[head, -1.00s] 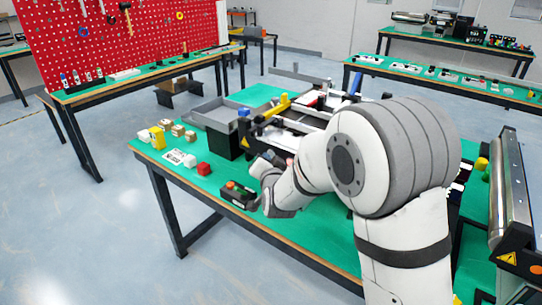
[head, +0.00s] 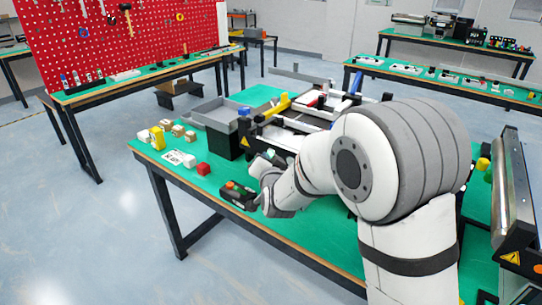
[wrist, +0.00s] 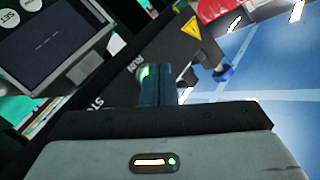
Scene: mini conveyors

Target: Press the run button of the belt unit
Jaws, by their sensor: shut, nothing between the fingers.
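The belt unit (head: 250,136) stands on the green bench, with a dark front panel bearing a yellow warning triangle. In the wrist view its panel (wrist: 120,82) carries the labels RUN and STOP. The green run button (wrist: 146,71) shows partly beside the fingertips. My gripper (wrist: 157,68) is shut and empty, with its fingertips over or right at that button. I cannot tell whether they touch it. The fingers hide much of the button. In the head view my wrist hides the button and most of the gripper.
A screen (wrist: 48,35) with a SET key lies left in the wrist view, and a blue knob (wrist: 224,74) lies right of the fingers.

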